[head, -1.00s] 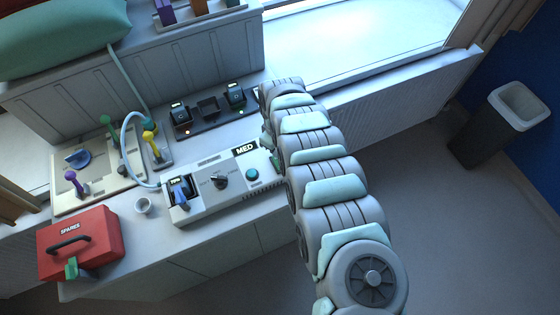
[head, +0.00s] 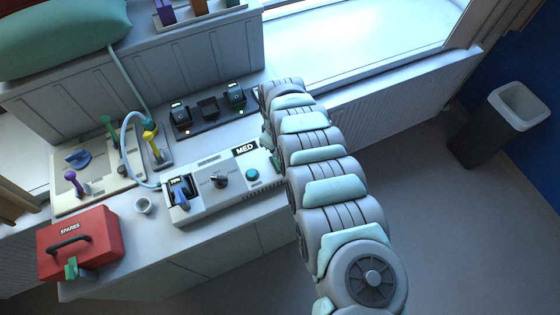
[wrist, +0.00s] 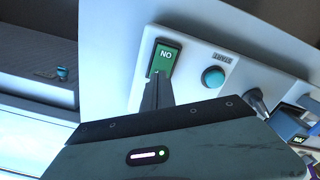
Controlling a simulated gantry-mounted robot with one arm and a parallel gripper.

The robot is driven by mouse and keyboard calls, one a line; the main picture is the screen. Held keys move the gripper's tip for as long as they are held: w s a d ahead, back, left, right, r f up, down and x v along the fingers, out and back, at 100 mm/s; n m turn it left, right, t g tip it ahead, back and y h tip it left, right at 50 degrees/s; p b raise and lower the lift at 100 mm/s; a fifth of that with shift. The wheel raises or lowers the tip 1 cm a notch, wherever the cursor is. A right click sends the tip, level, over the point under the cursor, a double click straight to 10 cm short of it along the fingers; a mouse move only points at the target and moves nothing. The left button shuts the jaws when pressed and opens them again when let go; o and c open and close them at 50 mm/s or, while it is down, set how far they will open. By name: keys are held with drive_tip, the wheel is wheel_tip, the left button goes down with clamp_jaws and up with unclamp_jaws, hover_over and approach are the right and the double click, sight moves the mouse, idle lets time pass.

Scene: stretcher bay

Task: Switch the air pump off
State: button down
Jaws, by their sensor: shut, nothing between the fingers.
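The air pump is a pale grey box (head: 215,208) on the counter, with a knob (head: 220,180), a teal button (head: 252,175) and a dark label reading MED. At its right end is a green switch face, seen in the wrist view as a green panel (wrist: 165,56) lettered NO, which reads ON turned round. The teal button also shows in the wrist view (wrist: 212,77). My gripper (wrist: 162,78) is shut and empty, its dark fingertips right at the green panel's lower part. I cannot tell whether they touch. In the head view my arm hides the gripper.
A small cup (head: 144,206), a red SPARES box (head: 95,240) and a cream panel with coloured levers (head: 100,190) lie further left. A dark rack (head: 208,118) stands behind the pump.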

drive_tip(key=shift+f+b, duration=0.65)
drive_tip(key=shift+f, duration=0.35)
drive_tip(key=shift+r, duration=0.2)
wheel_tip(320, 180, up, 7)
drive_tip(key=p, duration=0.6)
drive_tip(key=shift+f, duration=0.1)
idle(0.6)
